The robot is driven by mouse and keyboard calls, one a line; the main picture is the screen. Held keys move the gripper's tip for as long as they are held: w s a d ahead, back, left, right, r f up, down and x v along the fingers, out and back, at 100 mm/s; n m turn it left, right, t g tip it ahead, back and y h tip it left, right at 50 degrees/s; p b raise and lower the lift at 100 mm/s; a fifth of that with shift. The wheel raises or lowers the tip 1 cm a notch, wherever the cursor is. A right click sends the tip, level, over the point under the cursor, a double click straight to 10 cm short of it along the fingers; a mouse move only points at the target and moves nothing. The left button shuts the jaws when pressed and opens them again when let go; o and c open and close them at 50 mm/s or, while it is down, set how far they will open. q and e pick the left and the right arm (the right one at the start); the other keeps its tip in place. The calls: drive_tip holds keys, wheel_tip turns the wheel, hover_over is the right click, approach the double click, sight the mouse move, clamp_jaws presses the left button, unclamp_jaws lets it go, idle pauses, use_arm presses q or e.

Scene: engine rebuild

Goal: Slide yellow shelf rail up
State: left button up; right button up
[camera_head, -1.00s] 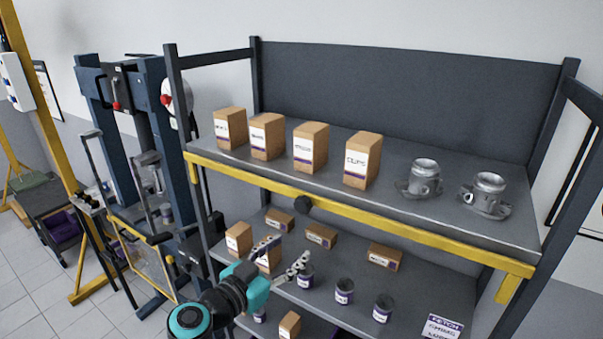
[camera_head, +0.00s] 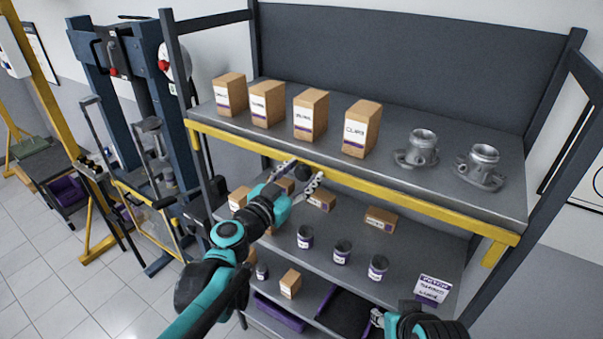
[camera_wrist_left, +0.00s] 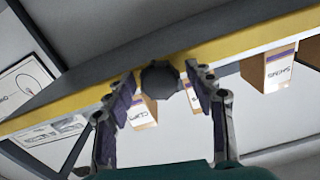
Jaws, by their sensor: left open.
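The yellow shelf rail (camera_head: 400,201) runs along the front edge of the upper shelf, sloping down to the right in the head view. A dark round knob (camera_head: 302,172) sits on its front, left of the middle. In the left wrist view the knob (camera_wrist_left: 160,79) stands against the yellow rail (camera_wrist_left: 231,45). My left gripper (camera_head: 299,176) is open, with one finger on each side of the knob; the left wrist view (camera_wrist_left: 165,90) shows gaps between fingers and knob. I cannot tell whether either finger touches it. My right gripper (camera_head: 377,317) shows only partly at the bottom edge.
Several cardboard boxes (camera_head: 309,114) and two grey metal parts (camera_head: 421,147) stand on the upper shelf. The lower shelf (camera_head: 400,262) holds small boxes, dark jars (camera_head: 342,252) and a label card (camera_head: 432,289). A blue press frame (camera_head: 130,90) stands left of the rack.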

use_arm(q)
clamp_jaws()
wheel_tip(320, 180, up, 7)
drive_tip(key=p, duration=0.4)
drive_tip(key=shift+f, duration=0.15)
drive_tip(key=shift+w+f, duration=0.1)
unclamp_jaws()
drive_tip(key=shift+a, duration=0.1)
drive_tip(key=v, duration=1.2)
